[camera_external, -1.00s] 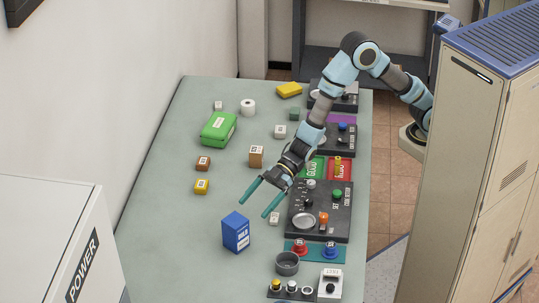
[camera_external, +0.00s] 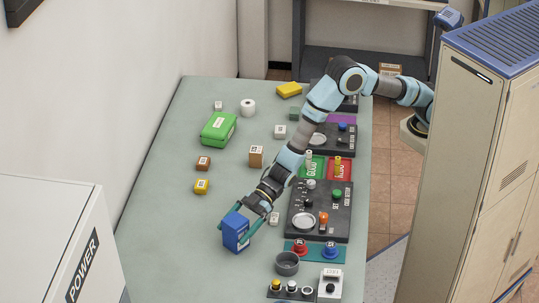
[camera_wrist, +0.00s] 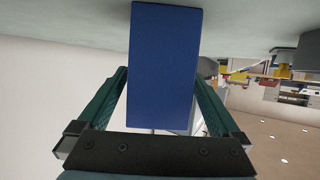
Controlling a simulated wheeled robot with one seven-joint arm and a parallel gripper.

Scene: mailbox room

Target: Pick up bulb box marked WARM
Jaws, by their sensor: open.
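A blue box (camera_external: 236,233) with white lettering stands upright on the green-grey table (camera_external: 170,200); its lettering is too small to read for certain. My gripper (camera_external: 238,226) is low at the box, with its teal fingers on either side of it. In the wrist view the plain blue face of the box (camera_wrist: 164,65) fills the space between the two open fingers (camera_wrist: 162,100).
A small white labelled cube (camera_external: 273,218) is close to my wrist. The table left of the box is clear.

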